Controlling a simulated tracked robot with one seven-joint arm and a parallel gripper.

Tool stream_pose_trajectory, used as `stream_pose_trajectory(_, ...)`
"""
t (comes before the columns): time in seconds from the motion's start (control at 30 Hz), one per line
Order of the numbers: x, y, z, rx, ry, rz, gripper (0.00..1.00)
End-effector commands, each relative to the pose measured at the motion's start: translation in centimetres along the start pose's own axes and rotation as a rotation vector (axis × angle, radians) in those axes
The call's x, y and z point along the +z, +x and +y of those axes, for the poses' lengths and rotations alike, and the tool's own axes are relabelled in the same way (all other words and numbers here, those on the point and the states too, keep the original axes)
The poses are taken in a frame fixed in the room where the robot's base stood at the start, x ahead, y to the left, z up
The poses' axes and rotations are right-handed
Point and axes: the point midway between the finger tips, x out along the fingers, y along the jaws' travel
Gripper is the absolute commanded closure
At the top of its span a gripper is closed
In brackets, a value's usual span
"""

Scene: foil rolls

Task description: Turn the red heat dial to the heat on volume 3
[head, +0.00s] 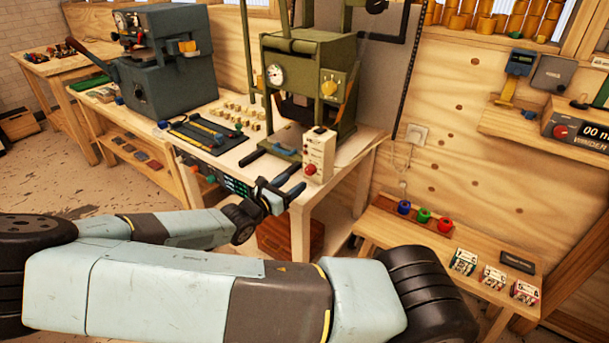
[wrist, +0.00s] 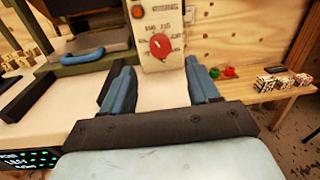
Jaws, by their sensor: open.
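The red heat dial (wrist: 160,46) sits on the front of a cream control box (wrist: 172,62), with markings around it that are too small to read. In the head view the dial (head: 310,169) shows on the box (head: 318,152), which stands at the table's front corner beside the green press. My gripper (head: 284,190) is in front of the box, below and left of the dial. In the wrist view its two blue fingers (wrist: 160,80) are spread apart, with the dial beyond and between them. Nothing is between the fingers, and they appear apart from the dial.
A green press (head: 300,80) with a gauge and yellow knob stands behind the box. A mat with tools (head: 205,132) lies to the left. A low bench (head: 400,235) at right holds coloured spools and small boxes. A dark display panel (head: 225,178) is under the table's edge.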

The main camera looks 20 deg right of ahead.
Motion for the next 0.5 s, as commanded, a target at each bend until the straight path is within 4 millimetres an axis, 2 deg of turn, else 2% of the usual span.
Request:
stream_pose_trajectory(0.03,0.0,1.0,-0.1,-0.004,-0.001,-0.004,0.4)
stream_pose_trajectory(0.2,0.0,3.7,-0.1,-0.003,-0.002,-0.003,0.4)
stream_pose_trajectory(0.5,0.0,6.5,-0.1,-0.002,0.0,-0.001,0.4)
